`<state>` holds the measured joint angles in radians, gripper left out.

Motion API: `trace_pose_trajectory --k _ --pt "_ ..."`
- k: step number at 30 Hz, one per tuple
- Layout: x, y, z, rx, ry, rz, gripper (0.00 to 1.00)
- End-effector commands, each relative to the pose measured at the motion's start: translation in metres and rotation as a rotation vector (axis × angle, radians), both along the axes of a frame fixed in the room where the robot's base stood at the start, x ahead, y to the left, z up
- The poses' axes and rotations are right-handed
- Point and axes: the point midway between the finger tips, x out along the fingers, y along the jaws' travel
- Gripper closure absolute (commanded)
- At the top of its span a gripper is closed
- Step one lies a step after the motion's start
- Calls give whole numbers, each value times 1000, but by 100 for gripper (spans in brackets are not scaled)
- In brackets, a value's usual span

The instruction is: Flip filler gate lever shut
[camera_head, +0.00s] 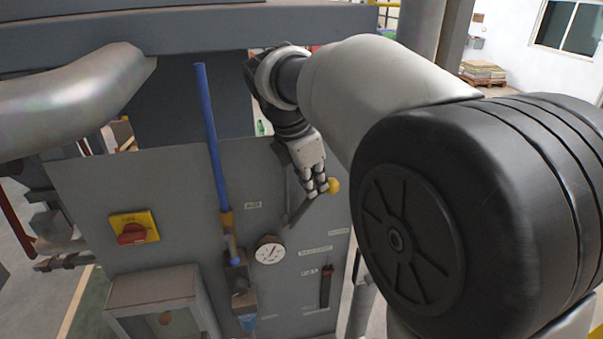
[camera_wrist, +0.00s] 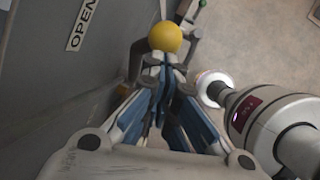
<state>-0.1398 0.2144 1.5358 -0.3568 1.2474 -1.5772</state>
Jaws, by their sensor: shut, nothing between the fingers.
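The gate lever is a grey bar (camera_head: 299,213) with a yellow ball knob (camera_head: 333,185), mounted on the front of the grey filler panel (camera_head: 180,180). It slants up to the right in the head view. My gripper (camera_head: 322,188) is shut and empty, its fingertips right beside the knob. In the wrist view the yellow knob (camera_wrist: 165,37) sits just beyond the closed fingertips (camera_wrist: 160,66); whether they touch cannot be told. An "OPEN" label (camera_wrist: 83,24) is on the panel to the left of the knob. My fingers partly hide the lever bar.
A round gauge (camera_head: 269,252) and a black handle with a red tip (camera_head: 327,286) are below the lever. A long blue handle (camera_head: 212,140) stands to the left. A red knob on a yellow plate (camera_head: 133,229) is farther left. A grey beam (camera_head: 180,30) crosses above.

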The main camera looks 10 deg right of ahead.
Motion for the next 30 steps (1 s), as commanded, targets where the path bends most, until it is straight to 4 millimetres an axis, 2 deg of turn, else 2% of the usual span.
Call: trace_pose_trajectory --k 7,15,24,30 --pt "-1 -29 -7 163 -1 -11 100" --pt "0 -63 -33 414 -1 -11 100" --pt "0 -85 -62 405 0 -2 100" --pt "0 -94 -74 404 1 0 100"
